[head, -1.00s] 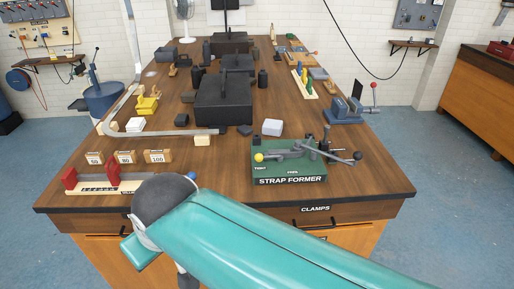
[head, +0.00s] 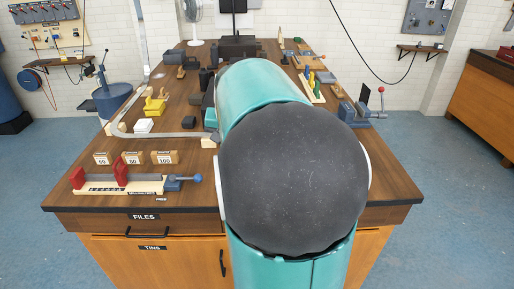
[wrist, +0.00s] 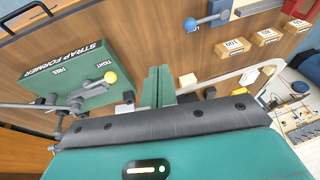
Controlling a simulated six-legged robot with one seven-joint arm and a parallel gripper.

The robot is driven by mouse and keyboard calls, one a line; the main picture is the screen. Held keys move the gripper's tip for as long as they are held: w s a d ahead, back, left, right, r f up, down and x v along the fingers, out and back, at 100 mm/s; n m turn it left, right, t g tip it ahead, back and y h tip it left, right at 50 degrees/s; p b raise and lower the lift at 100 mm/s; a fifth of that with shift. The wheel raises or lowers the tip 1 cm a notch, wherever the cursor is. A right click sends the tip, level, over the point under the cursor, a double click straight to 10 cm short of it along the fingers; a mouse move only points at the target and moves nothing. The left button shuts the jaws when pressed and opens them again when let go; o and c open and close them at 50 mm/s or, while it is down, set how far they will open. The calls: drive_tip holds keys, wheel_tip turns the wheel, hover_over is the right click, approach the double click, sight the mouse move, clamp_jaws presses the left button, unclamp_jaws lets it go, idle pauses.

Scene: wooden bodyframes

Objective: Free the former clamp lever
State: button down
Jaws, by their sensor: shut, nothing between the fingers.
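The green strap former (wrist: 60,92) shows at the left of the wrist view, with FREE and TIGHT printed on its face. Its grey clamp lever (wrist: 90,88) ends in a yellow knob (wrist: 110,77), which sits by the word TIGHT. My gripper (wrist: 158,72) has its two green fingers together, with nothing between them. In the wrist view the fingers are to the right of the yellow knob, apart from it. In the head view my arm hides the strap former, and the gripper does not show.
The wooden bench (head: 100,190) carries a red vise-like fixture with a blue-knobbed handle (head: 197,178), grit blocks (head: 165,157) and a bent grey strap (head: 170,135). A blue vise (head: 360,112) stands at the right edge. The bench's front left is partly clear.

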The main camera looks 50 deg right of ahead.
drive_tip(key=s+d+f+m+g+h, duration=0.1)
drive_tip(key=d+m, duration=0.3)
drive_tip(key=d, duration=1.4)
drive_tip(key=shift+s+f+g+h, duration=0.35)
drive_tip(key=shift+f+g+h, duration=0.2)
drive_tip(key=shift+g+h, duration=0.15)
drive_tip(key=shift+f, duration=0.1)
drive_tip(key=x, duration=1)
drive_tip(key=shift+f, duration=0.15)
drive_tip(key=a, duration=0.1)
drive_tip(key=s+a, duration=0.1)
drive_tip(key=a, duration=0.1)
drive_tip(key=shift+a, duration=0.15)
drive_tip(key=shift+a+f, duration=0.1)
drive_tip(key=shift+f, duration=0.1)
drive_tip(key=shift+s+a+r, duration=0.1)
drive_tip(key=shift+s+a, duration=0.05)
drive_tip(key=shift+a, duration=0.05)
drive_tip(key=shift+d, duration=0.1)
